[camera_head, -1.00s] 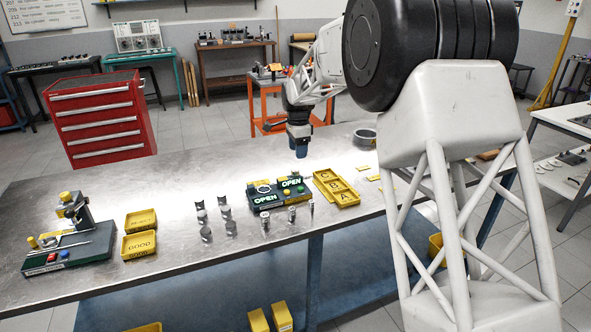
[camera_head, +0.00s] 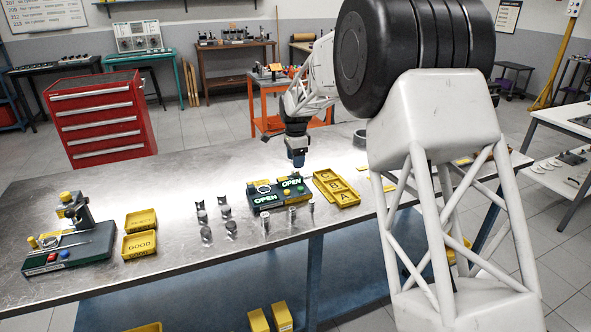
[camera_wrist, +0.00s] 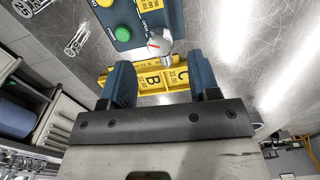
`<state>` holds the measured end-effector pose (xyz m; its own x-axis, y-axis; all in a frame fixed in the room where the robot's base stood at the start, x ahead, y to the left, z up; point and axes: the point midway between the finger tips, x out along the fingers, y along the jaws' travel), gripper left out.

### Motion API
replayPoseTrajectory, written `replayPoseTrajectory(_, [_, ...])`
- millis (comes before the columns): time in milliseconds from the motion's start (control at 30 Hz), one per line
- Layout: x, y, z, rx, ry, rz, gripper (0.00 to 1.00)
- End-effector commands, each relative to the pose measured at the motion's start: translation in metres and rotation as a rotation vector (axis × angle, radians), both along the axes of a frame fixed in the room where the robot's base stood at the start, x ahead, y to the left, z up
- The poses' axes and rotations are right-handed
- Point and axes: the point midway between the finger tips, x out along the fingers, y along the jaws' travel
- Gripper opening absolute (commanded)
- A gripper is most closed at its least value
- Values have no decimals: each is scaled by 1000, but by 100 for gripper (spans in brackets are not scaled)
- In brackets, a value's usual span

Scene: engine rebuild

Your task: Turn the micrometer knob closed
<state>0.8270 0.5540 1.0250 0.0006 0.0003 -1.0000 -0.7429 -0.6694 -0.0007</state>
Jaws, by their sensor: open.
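The dark gauge fixture (camera_head: 268,196) with glowing green OPEN signs sits mid-bench in the head view. My gripper (camera_head: 298,161) hangs above the bench behind the fixture. In the wrist view my gripper (camera_wrist: 163,70) is open, its two blue fingers apart with nothing clasped. The knob appears just beyond the gap; contact is not visible.
A yellow tray (camera_head: 337,188) marked A, B, C lies right of the fixture. Several metal cylinders (camera_head: 231,229) stand at its left and front. Yellow GOOD and REJECT trays (camera_head: 139,244) and a stand (camera_head: 75,225) are at left. The bench behind the fixture is fairly clear.

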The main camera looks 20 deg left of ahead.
Motion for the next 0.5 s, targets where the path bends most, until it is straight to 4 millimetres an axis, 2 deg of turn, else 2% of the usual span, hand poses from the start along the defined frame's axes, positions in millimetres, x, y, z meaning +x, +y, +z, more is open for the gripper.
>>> replayPoseTrajectory(200, [0, 0, -27, -1, 1, 0, 56])
replayPoseTrajectory(500, [0, 0, -42, -1, 1, 0, 56])
